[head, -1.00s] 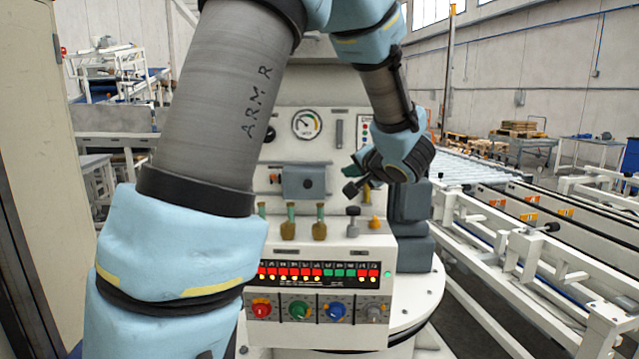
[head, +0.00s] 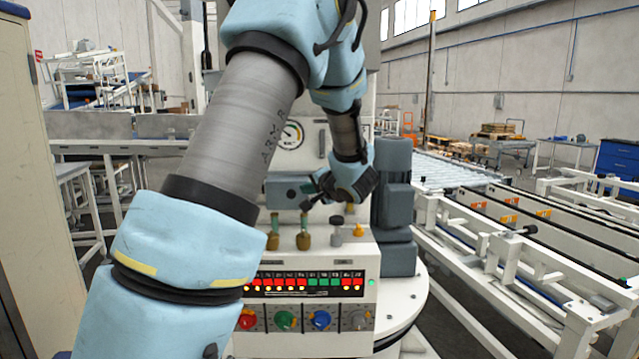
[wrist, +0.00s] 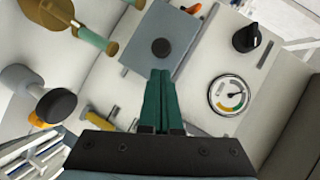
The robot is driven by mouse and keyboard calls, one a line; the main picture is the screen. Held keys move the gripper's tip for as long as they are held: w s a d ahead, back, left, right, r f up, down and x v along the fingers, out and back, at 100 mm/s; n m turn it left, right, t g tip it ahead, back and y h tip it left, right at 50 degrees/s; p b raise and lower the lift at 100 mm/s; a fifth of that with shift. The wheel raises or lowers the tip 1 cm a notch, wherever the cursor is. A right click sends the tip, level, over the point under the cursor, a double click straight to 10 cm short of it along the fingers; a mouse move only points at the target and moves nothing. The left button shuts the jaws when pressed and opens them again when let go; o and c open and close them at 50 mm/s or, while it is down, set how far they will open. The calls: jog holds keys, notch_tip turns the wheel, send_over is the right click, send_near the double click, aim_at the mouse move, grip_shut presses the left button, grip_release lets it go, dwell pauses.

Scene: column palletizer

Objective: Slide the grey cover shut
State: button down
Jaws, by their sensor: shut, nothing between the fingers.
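The grey cover (head: 277,192) is a flat grey-blue plate on the white panel face. In the wrist view the cover (wrist: 182,32) has a round dark knob (wrist: 161,47) on it. My gripper (head: 294,193) is in front of the cover in the head view and hides its right part. In the wrist view my gripper (wrist: 160,74) is shut, with its green fingers together and empty. The fingertips overlap the cover's edge just below the knob in the picture. I cannot tell whether they touch it.
A round gauge (wrist: 230,95) and a black rotary knob (wrist: 247,38) sit beside the cover. The control box (head: 311,285) with lights and coloured knobs is below. A roller conveyor (head: 445,170) runs on the right.

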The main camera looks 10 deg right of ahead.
jog(key=shift+w+a+f, duration=0.25)
jog(key=shift+a+f, duration=0.15)
jog(key=shift+a, duration=0.2)
jog(key=w+a+p, duration=0.1)
jog(key=a+p, duration=0.1)
jog(key=a, duration=0.8)
